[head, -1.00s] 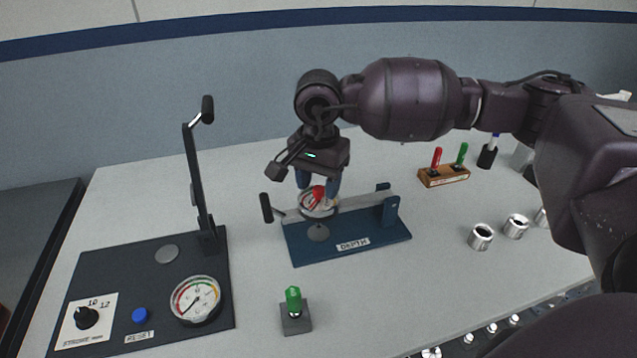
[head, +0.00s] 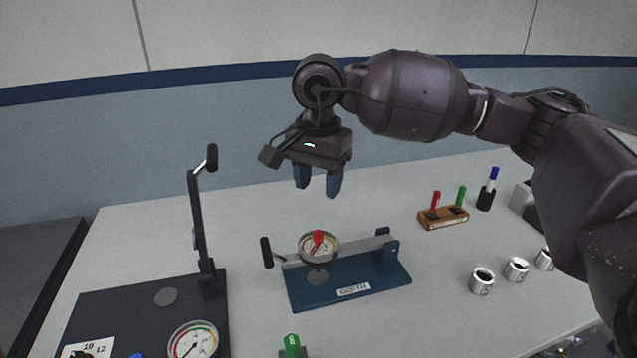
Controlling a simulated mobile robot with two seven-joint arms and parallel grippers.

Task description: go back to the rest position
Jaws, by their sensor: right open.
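My right gripper (head: 317,182) hangs in the air above the blue depth gauge fixture, fingers pointing down. Its two blue fingers are apart with nothing between them. The depth fixture (head: 377,280) stands on the table below, with a round dial (head: 318,247) that has a red piece at its middle. The gripper is clear of the dial. My right arm reaches in from the right. My left gripper is not in view.
A black press panel (head: 130,310) with an upright lever (head: 200,215) stands at left. A green-topped piece (head: 292,344) is at the front. A wooden holder (head: 443,218) with red and green pegs, a pen cup (head: 486,200) and metal housings (head: 482,282) are at right.

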